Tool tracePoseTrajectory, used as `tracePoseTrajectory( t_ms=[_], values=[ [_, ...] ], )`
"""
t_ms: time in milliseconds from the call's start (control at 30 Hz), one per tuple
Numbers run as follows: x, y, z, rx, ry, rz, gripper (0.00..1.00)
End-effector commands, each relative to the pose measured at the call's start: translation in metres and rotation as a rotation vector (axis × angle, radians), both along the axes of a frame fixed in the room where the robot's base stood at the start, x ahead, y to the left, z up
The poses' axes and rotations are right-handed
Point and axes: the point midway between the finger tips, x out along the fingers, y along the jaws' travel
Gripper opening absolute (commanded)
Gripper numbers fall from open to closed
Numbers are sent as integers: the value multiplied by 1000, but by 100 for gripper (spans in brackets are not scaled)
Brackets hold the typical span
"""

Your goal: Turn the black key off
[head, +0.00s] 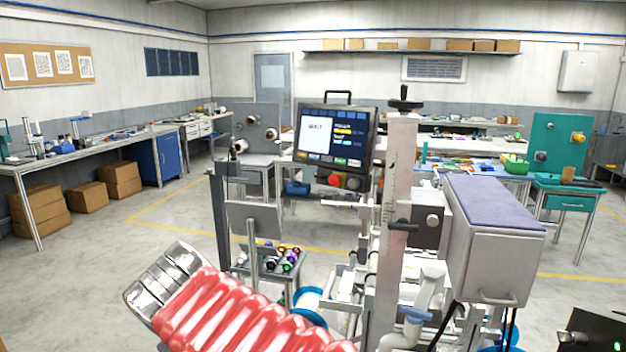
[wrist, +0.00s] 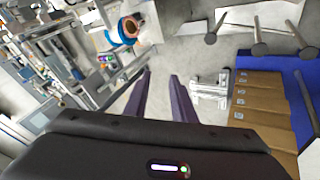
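I cannot pick out a black key for certain in either view. The control box with a lit screen (head: 333,134) stands on the machine in the middle of the head view. A red round button (head: 335,180) sits under its screen, with a small dark round control (head: 352,183) just right of it, too small to identify. In the wrist view my gripper (wrist: 162,75) has two purple fingers spread apart, with nothing between them. The fingers point over open floor, away from the control box. The fingers are not visible in the head view.
A white upright column (head: 397,220) with a black hand knob on top stands right of the screen. A grey box with a purple top (head: 495,206) juts out at right. A small stand of coloured pieces (head: 285,255) is low left. Brown boxes (wrist: 258,110) show in the wrist view.

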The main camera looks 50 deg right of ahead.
Motion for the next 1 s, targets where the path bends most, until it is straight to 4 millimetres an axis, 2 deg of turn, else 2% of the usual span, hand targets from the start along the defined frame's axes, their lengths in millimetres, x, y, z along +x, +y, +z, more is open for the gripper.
tracePoseTrajectory(
  t_ms=[100,300,500,600,700,800,1000],
  values=[
    [16,-46,27,-153,39,-32,23],
    [39,-121,81,-417,104,-87,23],
    [60,-187,141,-677,172,-146,23],
    [68,-211,166,-784,198,-169,23],
    [73,-226,184,-855,216,-186,23],
    [76,-232,193,-892,225,-191,23],
    [76,-233,195,-898,226,-192,23]
  ],
)
